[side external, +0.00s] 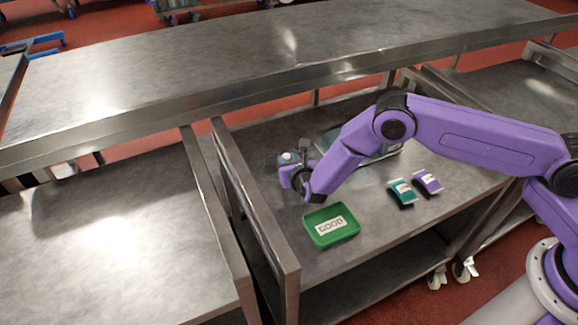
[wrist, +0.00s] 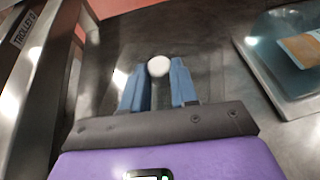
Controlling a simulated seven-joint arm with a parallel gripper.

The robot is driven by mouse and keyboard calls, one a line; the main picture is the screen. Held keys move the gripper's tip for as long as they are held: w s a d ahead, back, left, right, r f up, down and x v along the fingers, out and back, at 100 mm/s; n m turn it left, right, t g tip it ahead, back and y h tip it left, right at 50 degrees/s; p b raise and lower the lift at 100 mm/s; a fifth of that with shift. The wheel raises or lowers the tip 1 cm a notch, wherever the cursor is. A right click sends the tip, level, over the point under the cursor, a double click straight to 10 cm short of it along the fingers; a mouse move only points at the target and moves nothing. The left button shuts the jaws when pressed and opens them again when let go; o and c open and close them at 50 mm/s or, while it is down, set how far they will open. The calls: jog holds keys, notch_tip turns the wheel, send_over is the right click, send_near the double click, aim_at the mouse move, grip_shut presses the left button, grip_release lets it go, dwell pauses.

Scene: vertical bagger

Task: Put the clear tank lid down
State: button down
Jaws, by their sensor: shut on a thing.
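My gripper (wrist: 158,88) is shut on the white knob (wrist: 158,67) of the clear tank lid, with one blue finger on each side. The lid itself is see-through, and only faint edges show around the fingers. In the side view my gripper (side external: 289,163) is low over the left back part of the trolley's top, left of the tank. I cannot tell whether the lid touches the metal surface. The clear tank (wrist: 270,72) stands to the right in the wrist view, with an orange and pale item inside. In the side view my arm partly hides it.
A green tray marked GOOD (side external: 345,239) lies in front of my gripper. A teal packet (side external: 401,193) and a purple packet (side external: 428,183) lie to its right. A raised metal rail (side external: 254,205) runs along the trolley's left side. A long metal shelf (side external: 200,85) stands behind.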

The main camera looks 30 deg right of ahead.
jog(key=shift+f, duration=0.95)
jog(key=shift+f, duration=0.15)
jog(key=c, duration=0.9)
grip_release()
jog(key=shift+o, duration=0.2)
jog(key=shift+s+a+r, duration=0.1)
jog(key=shift+s+r, duration=0.2)
jog(key=shift+s, duration=0.2)
jog(key=v, duration=1.1)
jog(key=shift+r, duration=0.15)
